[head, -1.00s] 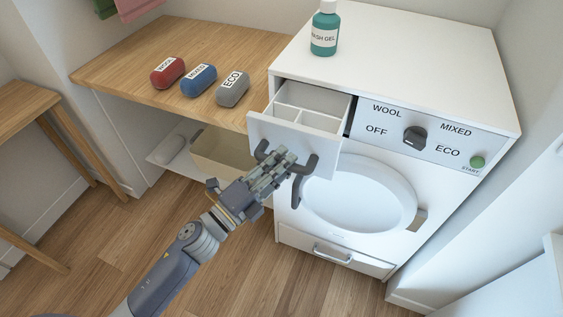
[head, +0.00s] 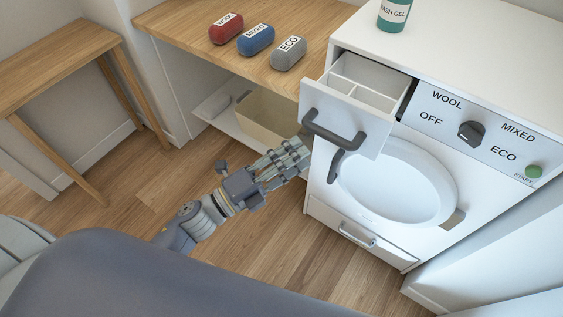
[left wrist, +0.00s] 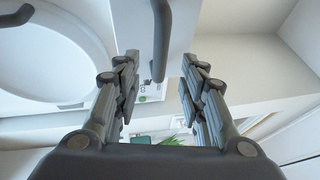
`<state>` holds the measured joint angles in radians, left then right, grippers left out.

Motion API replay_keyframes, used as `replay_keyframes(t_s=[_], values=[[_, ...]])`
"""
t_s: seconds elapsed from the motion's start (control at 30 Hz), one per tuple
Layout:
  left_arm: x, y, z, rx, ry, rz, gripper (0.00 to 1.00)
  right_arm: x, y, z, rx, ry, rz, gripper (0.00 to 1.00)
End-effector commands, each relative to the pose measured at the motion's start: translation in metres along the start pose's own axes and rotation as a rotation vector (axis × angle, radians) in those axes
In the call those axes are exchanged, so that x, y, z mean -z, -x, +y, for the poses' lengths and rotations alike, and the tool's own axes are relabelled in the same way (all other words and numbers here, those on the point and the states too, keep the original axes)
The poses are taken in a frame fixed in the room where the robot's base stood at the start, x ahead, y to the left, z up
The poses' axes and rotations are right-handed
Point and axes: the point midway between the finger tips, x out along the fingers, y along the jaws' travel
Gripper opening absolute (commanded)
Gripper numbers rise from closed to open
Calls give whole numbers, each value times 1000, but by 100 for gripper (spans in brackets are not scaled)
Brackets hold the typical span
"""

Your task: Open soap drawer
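The soap drawer (head: 368,84) at the washer's upper left is pulled out, and its empty white compartments show from above. Its white front carries a dark bar handle (head: 334,133). My left gripper (head: 304,154) is just left of and below the handle, apart from it. In the left wrist view its two fingers (left wrist: 158,88) are spread with nothing between them, and the drawer handle (left wrist: 160,38) shows beyond them. My right gripper is not in view; a large grey arm link of mine fills the bottom of the head view.
The white washer (head: 468,62) has a dial (head: 471,133), a start button (head: 533,171) and a round door (head: 395,185). A wash gel bottle (head: 393,14) stands on top. Red, blue and grey labelled capsules lie on the wooden counter (head: 185,25). A beige bin (head: 265,118) sits below.

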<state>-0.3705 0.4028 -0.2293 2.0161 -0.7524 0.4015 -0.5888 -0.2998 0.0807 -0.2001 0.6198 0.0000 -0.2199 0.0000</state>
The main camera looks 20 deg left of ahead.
Motion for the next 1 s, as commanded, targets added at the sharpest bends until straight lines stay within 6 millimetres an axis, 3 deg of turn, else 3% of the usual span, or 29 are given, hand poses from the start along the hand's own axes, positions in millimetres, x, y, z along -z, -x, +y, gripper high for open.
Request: replay_keyframes(t_s=[0.1, 0.3, 0.87, 1.0], values=[[0, 17, 1, -2, 1, -2, 38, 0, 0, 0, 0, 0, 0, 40], [0, 30, 0, 0, -1, -1, 38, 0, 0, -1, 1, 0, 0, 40], [0, 31, 0, 0, 0, -1, 38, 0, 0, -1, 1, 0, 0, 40], [-10, 34, 22, -37, 55, -43, 38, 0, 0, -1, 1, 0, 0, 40]])
